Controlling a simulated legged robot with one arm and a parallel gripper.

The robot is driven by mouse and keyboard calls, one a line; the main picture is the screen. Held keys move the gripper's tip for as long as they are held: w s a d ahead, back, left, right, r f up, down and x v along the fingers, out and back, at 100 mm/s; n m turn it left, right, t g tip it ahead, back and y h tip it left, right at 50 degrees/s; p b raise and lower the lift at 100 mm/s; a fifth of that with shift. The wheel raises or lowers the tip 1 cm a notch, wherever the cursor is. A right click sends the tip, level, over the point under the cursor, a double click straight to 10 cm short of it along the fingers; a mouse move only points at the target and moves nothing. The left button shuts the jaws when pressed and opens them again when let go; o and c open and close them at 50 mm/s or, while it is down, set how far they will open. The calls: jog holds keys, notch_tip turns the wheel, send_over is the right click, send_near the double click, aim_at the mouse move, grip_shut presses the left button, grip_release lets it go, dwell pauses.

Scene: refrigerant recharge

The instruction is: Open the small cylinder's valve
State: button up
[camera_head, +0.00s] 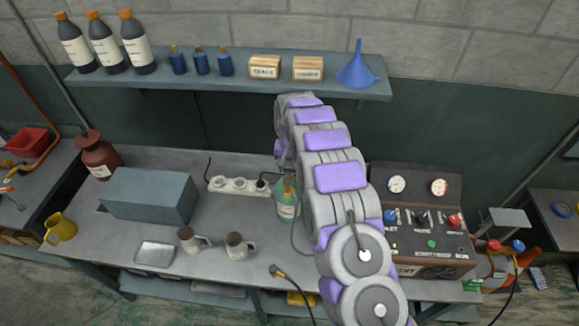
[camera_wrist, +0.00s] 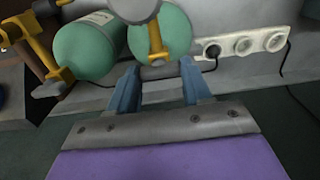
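A small green cylinder (camera_head: 287,204) with a pale label stands on the bench, partly hidden by my arm. The wrist view shows two rounded green bodies: one with a label (camera_wrist: 95,48) at the upper left, and another (camera_wrist: 174,30) at top centre. Brass valve fittings (camera_wrist: 55,60) show beside the left one. A brass stem (camera_wrist: 156,42) shows in front of the centre one, just beyond my fingertips. My gripper (camera_wrist: 158,76) has its two blue-grey fingers apart, with nothing clearly held between them. In the head view it is mostly hidden behind my arm above the cylinder.
A power strip (camera_head: 238,185) with a plugged cable lies left of the cylinder. A control box with gauges (camera_head: 418,185) stands to the right. A shelf (camera_head: 220,89) with bottles runs behind.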

jog(key=c, duration=0.5)
jog(key=shift+o, duration=0.2)
jog(key=shift+n, duration=0.3)
jog(key=n+b, duration=0.1)
jog(key=n, duration=0.2)
jog(key=shift+f+b, duration=0.1)
jog(key=shift+b, duration=0.2)
jog(key=n, duration=0.4)
jog(key=shift+b, duration=0.35)
jog(key=n, duration=0.3)
jog(key=shift+n, duration=0.3)
jog(key=shift+a+n+b, duration=0.1)
jog(key=shift+n+b, duration=0.2)
jog(key=shift+n, duration=1.6)
